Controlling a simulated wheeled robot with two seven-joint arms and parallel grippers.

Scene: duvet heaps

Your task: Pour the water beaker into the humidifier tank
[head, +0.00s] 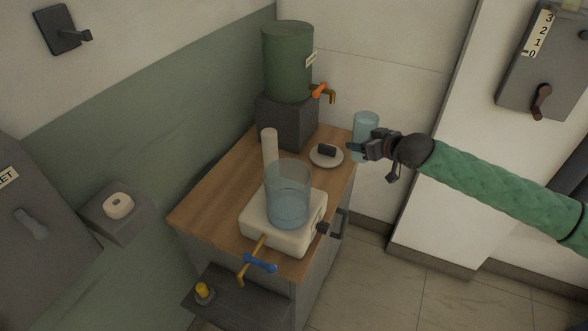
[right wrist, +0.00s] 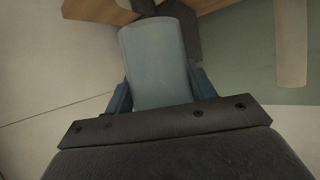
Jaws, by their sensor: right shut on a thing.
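My right gripper (head: 364,150) is shut on the water beaker (head: 366,123), a clear bluish cup. The beaker looks upright, beside the right edge of the wooden cabinet top. In the right wrist view the beaker (right wrist: 155,65) stands between the two blue fingers. The humidifier tank (head: 288,180) is a clear cylinder on a cream base (head: 259,225) near the front of the cabinet. Bluish water shows in its lower part. The gripper is behind and to the right of the tank, apart from it. My left gripper is not in view.
A green dispenser (head: 287,62) with an orange-handled tap stands on a dark block at the back of the cabinet top (head: 212,198). A white cylinder (head: 269,147) and a saucer (head: 316,160) with a dark piece stand between it and the tank. A blue-handled tap (head: 260,263) projects in front.

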